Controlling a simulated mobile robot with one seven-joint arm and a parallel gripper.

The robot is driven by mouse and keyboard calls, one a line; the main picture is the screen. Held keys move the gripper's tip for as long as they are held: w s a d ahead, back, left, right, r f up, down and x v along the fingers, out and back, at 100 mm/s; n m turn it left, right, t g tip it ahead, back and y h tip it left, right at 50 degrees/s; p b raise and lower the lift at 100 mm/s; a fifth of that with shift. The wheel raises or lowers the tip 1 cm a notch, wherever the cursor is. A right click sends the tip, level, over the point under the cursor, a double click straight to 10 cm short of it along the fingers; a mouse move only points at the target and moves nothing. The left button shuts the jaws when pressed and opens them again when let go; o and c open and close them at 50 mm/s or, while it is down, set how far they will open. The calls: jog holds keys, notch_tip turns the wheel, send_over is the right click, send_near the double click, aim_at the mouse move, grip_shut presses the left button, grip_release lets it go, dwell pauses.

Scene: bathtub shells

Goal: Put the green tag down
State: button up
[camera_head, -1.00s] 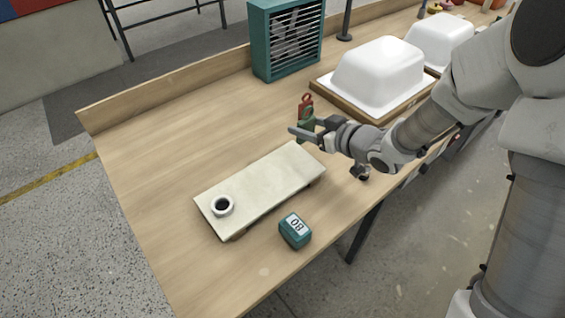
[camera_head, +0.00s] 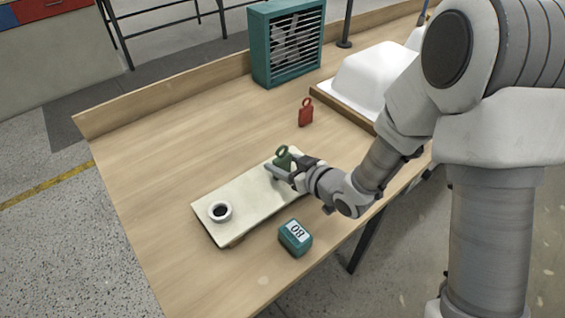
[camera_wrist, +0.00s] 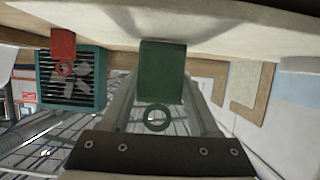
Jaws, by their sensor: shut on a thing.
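My gripper (camera_head: 284,170) is shut on the green tag (camera_head: 283,158), which stands upright with its ring at the top, over the far part of the pale board (camera_head: 236,196). The wrist view shows the green tag (camera_wrist: 161,72) between the two fingers, close to the pale board (camera_wrist: 225,30). I cannot tell whether its lower edge touches the board. A red tag (camera_head: 306,112) stands on the table behind the board, apart from my gripper. It also shows in the wrist view (camera_wrist: 63,45).
A teal timer (camera_head: 295,237) stands right of the board. A teal fan box (camera_head: 287,45) and a white tub shell (camera_head: 365,78) stand farther back. The table's left side (camera_head: 150,150) is clear.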

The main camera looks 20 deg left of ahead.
jog(key=shift+f+b, duration=0.3)
jog(key=o, duration=1.3)
jog(key=shift+r, duration=0.1)
jog(key=shift+r, duration=0.1)
jog(key=shift+r+p, duration=0.25)
jog(key=shift+p, duration=0.2)
jog(key=p+v, duration=0.7)
jog(key=v, duration=0.3)
jog(key=shift+d+r+p, duration=0.15)
jog(key=shift+r+p, duration=0.1)
jog(key=shift+p, duration=0.1)
